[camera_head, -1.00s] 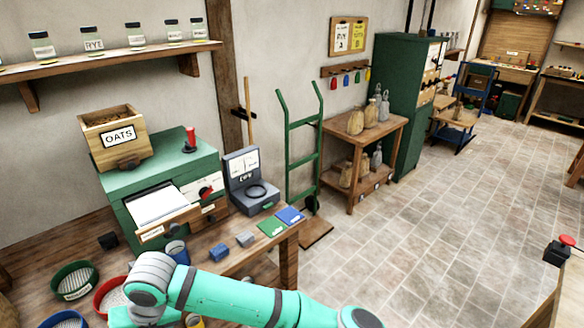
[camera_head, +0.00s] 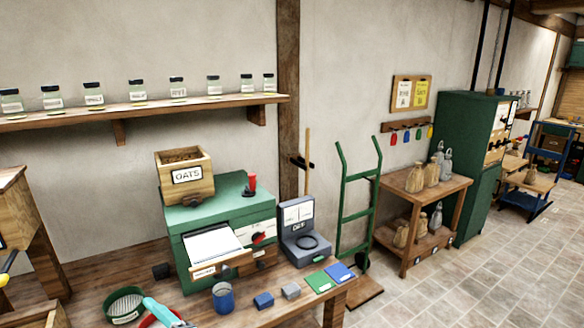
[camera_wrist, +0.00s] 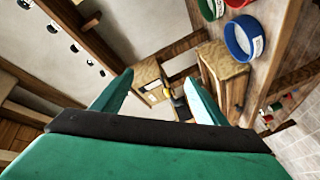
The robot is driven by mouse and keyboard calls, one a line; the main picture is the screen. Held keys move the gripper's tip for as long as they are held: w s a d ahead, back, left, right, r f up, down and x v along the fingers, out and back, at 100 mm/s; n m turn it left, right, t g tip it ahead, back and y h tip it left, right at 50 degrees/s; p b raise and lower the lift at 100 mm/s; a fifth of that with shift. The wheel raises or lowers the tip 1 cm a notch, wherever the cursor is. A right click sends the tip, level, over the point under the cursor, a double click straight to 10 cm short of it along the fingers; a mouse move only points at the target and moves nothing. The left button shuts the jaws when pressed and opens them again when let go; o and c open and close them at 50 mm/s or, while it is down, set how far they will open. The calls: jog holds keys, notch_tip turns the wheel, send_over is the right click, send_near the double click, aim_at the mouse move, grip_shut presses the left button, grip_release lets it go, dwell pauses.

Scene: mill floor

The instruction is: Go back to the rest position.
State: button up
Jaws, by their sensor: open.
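My gripper (camera_wrist: 160,95) shows in the wrist view with its two pale teal fingers spread apart and nothing between them. Wooden boxes or drawers lie beyond the fingers, with a blue-rimmed sieve (camera_wrist: 243,39) to the upper right. In the head view only a small teal part of my arm shows at the bottom edge, beside the green sieve (camera_head: 125,305); the gripper itself is not clear there.
The workbench (camera_head: 112,278) holds a green mill (camera_head: 228,205) with an oats box (camera_head: 184,175), a blue cup (camera_head: 223,297), a scale (camera_head: 303,235) and coloured cards. A green hand truck (camera_head: 357,205) stands right of it. Open tiled floor lies at right.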

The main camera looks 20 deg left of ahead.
jog(key=d+f+m+t+h, duration=0.5)
jog(key=d+f+m+t, duration=0.15)
jog(key=d+m, duration=0.4)
jog(key=d+f+m+t+h, duration=0.5)
jog(key=d+f+m, duration=0.35)
jog(key=d, duration=0.35)
jog(key=s+d+f+m+h, duration=0.2)
jog(key=s+d+m+h, duration=0.1)
jog(key=s+d, duration=0.8)
jog(key=s+d+f+m+h, duration=0.2)
jog(key=s+d+m+h, duration=0.1)
jog(key=s+d, duration=0.7)
jog(key=shift+s+d+f+g+h, duration=0.3)
jog(key=shift+s+d+g+h, duration=0.15)
jog(key=shift+d, duration=0.6)
jog(key=shift+w, duration=0.15)
